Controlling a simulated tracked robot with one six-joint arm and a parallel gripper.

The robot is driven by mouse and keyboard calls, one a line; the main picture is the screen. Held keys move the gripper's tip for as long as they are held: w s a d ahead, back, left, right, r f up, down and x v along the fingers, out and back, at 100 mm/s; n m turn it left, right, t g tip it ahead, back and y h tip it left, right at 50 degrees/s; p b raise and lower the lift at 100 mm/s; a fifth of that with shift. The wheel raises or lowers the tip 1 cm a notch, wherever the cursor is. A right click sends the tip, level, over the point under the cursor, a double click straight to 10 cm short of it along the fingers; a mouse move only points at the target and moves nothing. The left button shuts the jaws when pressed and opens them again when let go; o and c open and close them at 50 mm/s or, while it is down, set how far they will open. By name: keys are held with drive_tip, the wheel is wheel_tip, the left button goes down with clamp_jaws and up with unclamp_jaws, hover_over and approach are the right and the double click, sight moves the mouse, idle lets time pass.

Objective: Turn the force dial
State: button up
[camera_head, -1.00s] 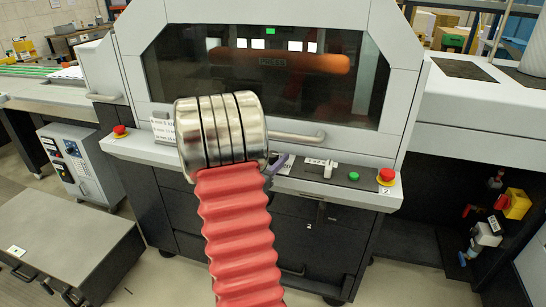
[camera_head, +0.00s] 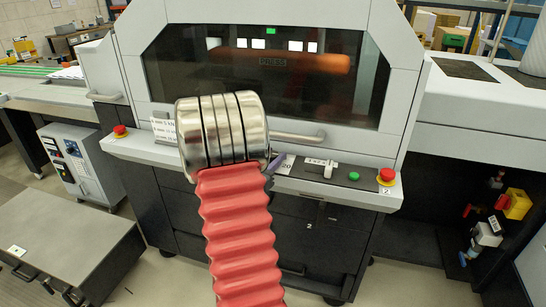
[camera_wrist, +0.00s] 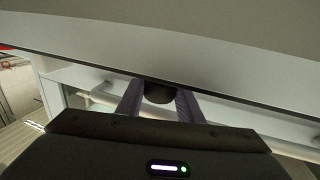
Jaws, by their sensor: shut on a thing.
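The force dial (camera_wrist: 159,93) is a dark round knob in the middle of the wrist view. My gripper (camera_wrist: 157,88) has its two purple fingers on either side of it and is shut on it. In the head view one purple finger of my gripper (camera_head: 275,164) shows at the right of my arm's metal end, over the machine's front control ledge. The dial itself is hidden there behind my arm. A label with "20" (camera_head: 287,166) is partly visible beside the finger. The dial's setting cannot be read.
On the ledge to the right are a small lever (camera_head: 328,170), a green button (camera_head: 353,176) and a red emergency button (camera_head: 387,175). Another red button (camera_head: 119,130) is at the left end. A long handle (camera_head: 298,137) runs above the ledge below the dark window (camera_head: 265,75).

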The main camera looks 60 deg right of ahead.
drive_tip(key=shift+a+n+t, duration=0.15)
drive_tip(key=shift+n+t, duration=0.55)
drive_tip(key=shift+t, duration=0.4)
drive_tip(key=shift+f+n+t+y, duration=0.1)
drive_tip(key=shift+n+t+y, duration=0.35)
drive_tip(key=shift+n+t, duration=1.1)
drive_tip(key=shift+n+t+y, duration=0.45)
drive_tip(key=shift+n+t, duration=0.5)
drive_tip(key=shift+t, duration=1.2)
drive_tip(key=shift+w+n+t+y, duration=0.15)
drive_tip(key=shift+n+t+y, duration=2.3)
drive_tip(key=shift+t, duration=0.65)
drive_tip(key=shift+n+t+y, duration=0.3)
drive_tip(key=shift+n+y, duration=0.05)
drive_tip(key=o, duration=1.1)
drive_tip(key=shift+c, duration=0.2)
